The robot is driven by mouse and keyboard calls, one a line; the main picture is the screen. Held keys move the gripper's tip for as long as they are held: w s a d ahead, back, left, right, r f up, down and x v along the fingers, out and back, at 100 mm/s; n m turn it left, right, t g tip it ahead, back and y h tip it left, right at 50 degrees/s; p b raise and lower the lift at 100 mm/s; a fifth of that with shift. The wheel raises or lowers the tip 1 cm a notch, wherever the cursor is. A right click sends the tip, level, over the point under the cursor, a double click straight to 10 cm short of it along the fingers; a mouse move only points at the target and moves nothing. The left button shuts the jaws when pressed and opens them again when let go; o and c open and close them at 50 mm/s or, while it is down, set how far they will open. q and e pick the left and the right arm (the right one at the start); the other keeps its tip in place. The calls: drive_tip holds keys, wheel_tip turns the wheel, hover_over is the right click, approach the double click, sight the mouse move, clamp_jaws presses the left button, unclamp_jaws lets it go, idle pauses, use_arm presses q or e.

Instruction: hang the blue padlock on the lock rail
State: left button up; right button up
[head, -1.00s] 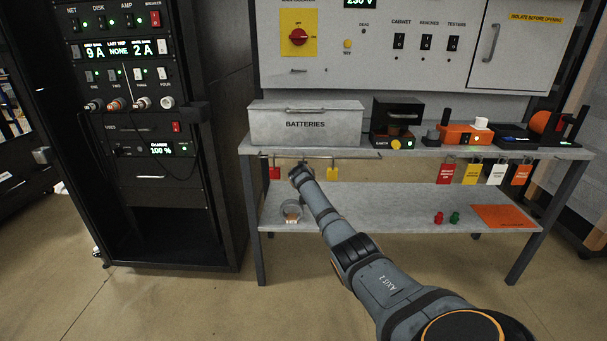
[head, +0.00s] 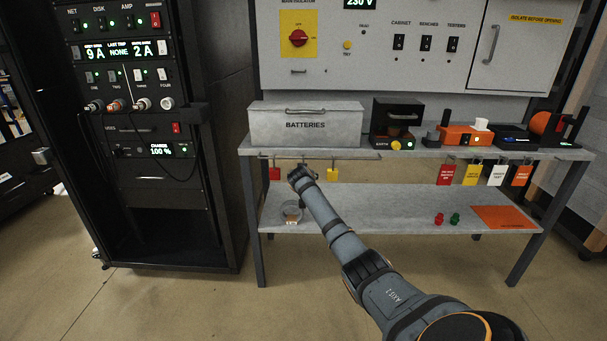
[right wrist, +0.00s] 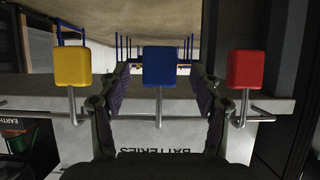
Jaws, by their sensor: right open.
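The blue padlock (right wrist: 160,66) is in the middle of the right wrist view, which looks upside down. Its shackle meets the lock rail (right wrist: 136,118), and it appears to hang there between the yellow padlock (right wrist: 72,66) and the red padlock (right wrist: 246,68). My right gripper (right wrist: 159,80) is open, one finger on each side of the blue padlock, with visible gaps. In the head view my right gripper (head: 301,174) is below the lock rail (head: 350,156) and hides the blue padlock. The yellow padlock (head: 333,174) and red padlock (head: 275,173) show beside it. My left gripper is out of view.
The rail runs along the bench (head: 400,152) front, below the BATTERIES box (head: 306,126). Several tags, including a red one (head: 446,174), hang at the right. A round container (head: 291,213) stands on the lower shelf (head: 380,205). A dark rack (head: 215,130) stands left.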

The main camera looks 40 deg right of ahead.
drive_tip(key=v, duration=0.9)
